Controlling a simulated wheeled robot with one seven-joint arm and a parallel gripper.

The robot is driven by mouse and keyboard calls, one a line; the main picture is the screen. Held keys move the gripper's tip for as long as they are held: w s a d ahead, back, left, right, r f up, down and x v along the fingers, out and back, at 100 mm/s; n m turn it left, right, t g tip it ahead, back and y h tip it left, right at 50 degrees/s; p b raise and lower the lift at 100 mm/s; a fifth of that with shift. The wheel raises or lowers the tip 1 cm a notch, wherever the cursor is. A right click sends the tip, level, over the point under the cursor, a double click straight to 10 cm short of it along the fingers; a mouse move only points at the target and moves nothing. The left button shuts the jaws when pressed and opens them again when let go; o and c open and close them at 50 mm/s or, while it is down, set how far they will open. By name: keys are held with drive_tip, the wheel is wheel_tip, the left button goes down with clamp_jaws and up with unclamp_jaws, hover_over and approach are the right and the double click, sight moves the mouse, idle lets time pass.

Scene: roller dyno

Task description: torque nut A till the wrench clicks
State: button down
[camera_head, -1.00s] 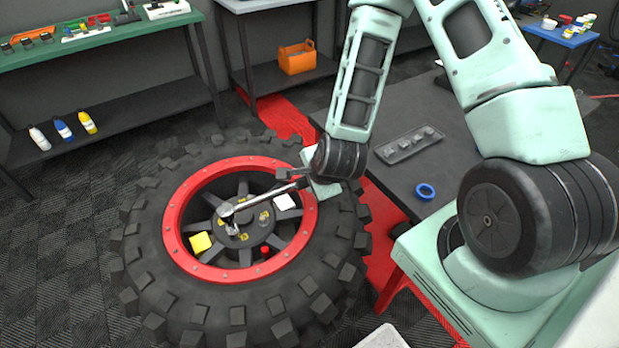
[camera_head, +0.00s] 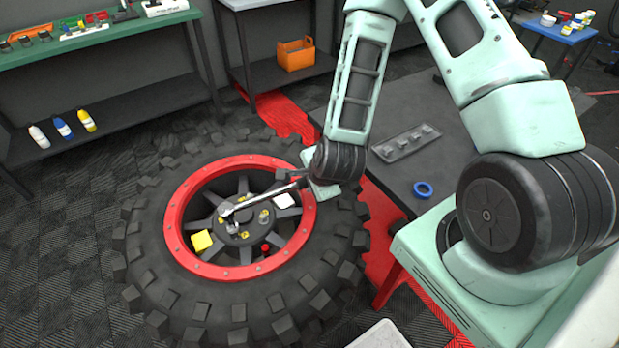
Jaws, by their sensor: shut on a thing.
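The big wheel lies flat, with a black knobbly tyre (camera_head: 150,262), a red rim ring (camera_head: 176,215) and a dark spoked hub. A silver torque wrench (camera_head: 262,197) reaches across the hub, its head (camera_head: 225,211) over the hub's left side. My gripper (camera_head: 296,180) is shut on the wrench's handle end, above the rim's right side. Small yellow marks and silver nuts show around the hub, one nut (camera_head: 264,217) right of centre. The letters are too small to read, so I cannot tell which is nut A, or whether the wrench head sits on a nut.
A yellow block (camera_head: 202,240), a white block (camera_head: 285,201) and a small red piece (camera_head: 265,248) lie in the wheel. A dark table (camera_head: 440,150) at the right holds a grey tray (camera_head: 405,142) and a blue ring (camera_head: 423,189). A green-topped bench (camera_head: 100,47) stands at the back left.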

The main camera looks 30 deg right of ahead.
drive_tip(key=shift+s+a+m+p, duration=0.15)
drive_tip(key=shift+s+m+p, duration=0.25)
drive_tip(key=shift+s+p, duration=0.55)
idle(1.2)
drive_tip(key=shift+w, duration=0.2)
drive_tip(key=shift+w+n, duration=0.8)
drive_tip(key=shift+w, duration=0.5)
drive_tip(key=shift+w+y, duration=0.15)
drive_tip(key=shift+y, duration=0.15)
drive_tip(key=shift+r, duration=0.15)
drive_tip(key=shift+d+r+p, duration=0.2)
drive_tip(key=shift+r+p, duration=1.6)
drive_tip(key=shift+r, duration=0.2)
